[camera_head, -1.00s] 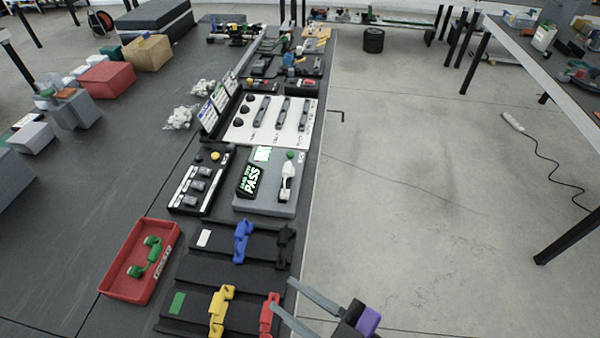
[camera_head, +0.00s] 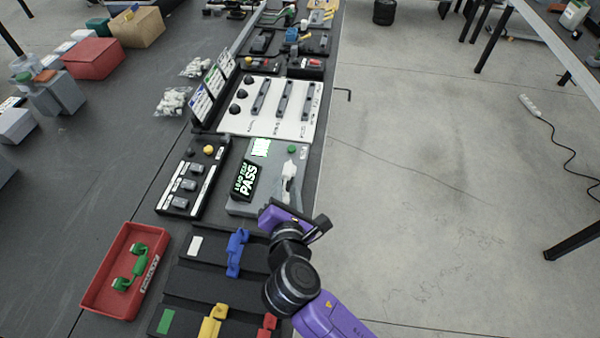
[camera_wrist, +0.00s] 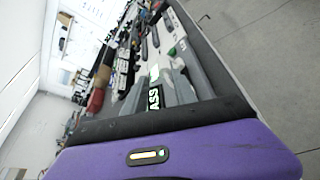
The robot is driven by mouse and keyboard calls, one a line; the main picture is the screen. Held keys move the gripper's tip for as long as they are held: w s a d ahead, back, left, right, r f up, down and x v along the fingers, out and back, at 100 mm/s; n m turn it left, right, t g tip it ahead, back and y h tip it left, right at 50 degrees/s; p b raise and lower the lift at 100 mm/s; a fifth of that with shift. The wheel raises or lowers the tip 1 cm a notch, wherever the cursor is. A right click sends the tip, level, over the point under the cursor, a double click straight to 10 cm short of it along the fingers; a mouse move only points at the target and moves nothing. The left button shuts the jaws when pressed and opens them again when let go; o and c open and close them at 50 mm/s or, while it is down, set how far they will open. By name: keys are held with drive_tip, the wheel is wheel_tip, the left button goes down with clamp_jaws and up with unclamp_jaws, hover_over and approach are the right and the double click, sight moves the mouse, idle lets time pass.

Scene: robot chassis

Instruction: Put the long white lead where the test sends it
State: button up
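The white lead (camera_head: 289,176) lies on the grey tester (camera_head: 240,207), along its right side. The tester's tilted display (camera_head: 246,181) reads PASS in green, and it also shows in the wrist view (camera_wrist: 154,97). My purple gripper (camera_head: 291,211) is just in front of the tester, near the lead's lower end. In the wrist view its grey fingers stand apart, with the display seen between them; I see nothing held. A black rack with a white label (camera_head: 195,246) holds a blue lead (camera_head: 236,253).
A red tray (camera_head: 96,297) at left holds a green lead (camera_head: 138,266). A black switch box (camera_head: 183,178) stands left of the tester. A white panel with knobs and handles (camera_head: 266,122) is behind it. The bench's right edge is close to my arm; open floor lies beyond.

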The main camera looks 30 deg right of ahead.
sight(288, 163)
drive_tip(key=shift+w+d+f+n, duration=0.15)
drive_tip(key=shift+d+n, duration=0.15)
drive_tip(key=shift+d, duration=0.15)
drive_tip(key=p+x, duration=0.1)
drive_tip(key=x, duration=1)
drive_tip(key=shift+w+d+f, duration=0.1)
drive_tip(key=shift+f, duration=0.1)
clamp_jaws()
